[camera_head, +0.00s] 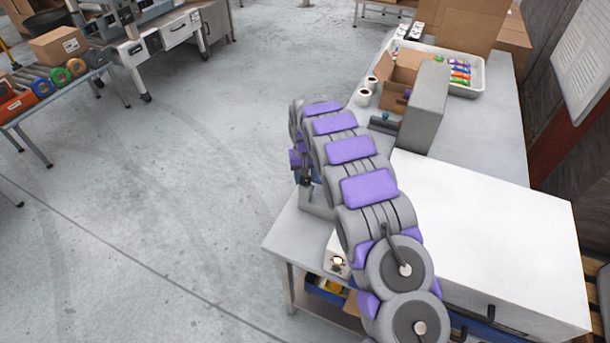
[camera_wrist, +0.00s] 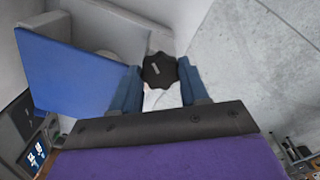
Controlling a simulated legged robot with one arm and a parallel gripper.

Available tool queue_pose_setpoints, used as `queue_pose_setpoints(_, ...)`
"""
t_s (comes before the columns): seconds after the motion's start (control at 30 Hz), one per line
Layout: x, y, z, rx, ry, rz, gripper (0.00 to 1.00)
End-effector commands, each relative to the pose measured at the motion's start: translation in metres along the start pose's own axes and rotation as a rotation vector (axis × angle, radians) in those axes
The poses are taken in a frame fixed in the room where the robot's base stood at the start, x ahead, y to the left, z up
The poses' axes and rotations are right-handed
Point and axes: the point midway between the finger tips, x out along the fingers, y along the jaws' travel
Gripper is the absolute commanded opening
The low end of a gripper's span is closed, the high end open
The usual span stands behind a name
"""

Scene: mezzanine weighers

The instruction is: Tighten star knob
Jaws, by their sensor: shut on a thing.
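The black star knob (camera_wrist: 160,70) shows in the upper middle of the wrist view, with a small light mark at its centre. My gripper (camera_wrist: 160,88) has one blue-grey finger on each side of the knob and is shut on it. In the head view my purple and grey arm reaches over the table, and my gripper is mostly hidden behind it near the table's left edge. The knob cannot be made out in the head view. A blue panel (camera_wrist: 75,75) and a grey body stand close on the left of the knob in the wrist view.
The long grey table (camera_head: 480,130) carries a large white box (camera_head: 490,235), a grey upright housing (camera_head: 425,105), an open cardboard box (camera_head: 400,75) and a white tray (camera_head: 478,80) of coloured items. Bare floor (camera_head: 180,180) lies left of the table.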

Motion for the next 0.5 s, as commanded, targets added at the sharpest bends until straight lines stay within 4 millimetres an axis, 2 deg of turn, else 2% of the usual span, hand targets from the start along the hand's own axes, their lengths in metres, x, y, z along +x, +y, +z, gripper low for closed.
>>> queue_pose_setpoints(0.2,-0.0031,-0.0016,-0.0027,0.136,0.01,-0.002,0.14)
queue_pose_setpoints(0.5,-0.0031,-0.0015,-0.0028,0.238,0.011,-0.002,0.14)
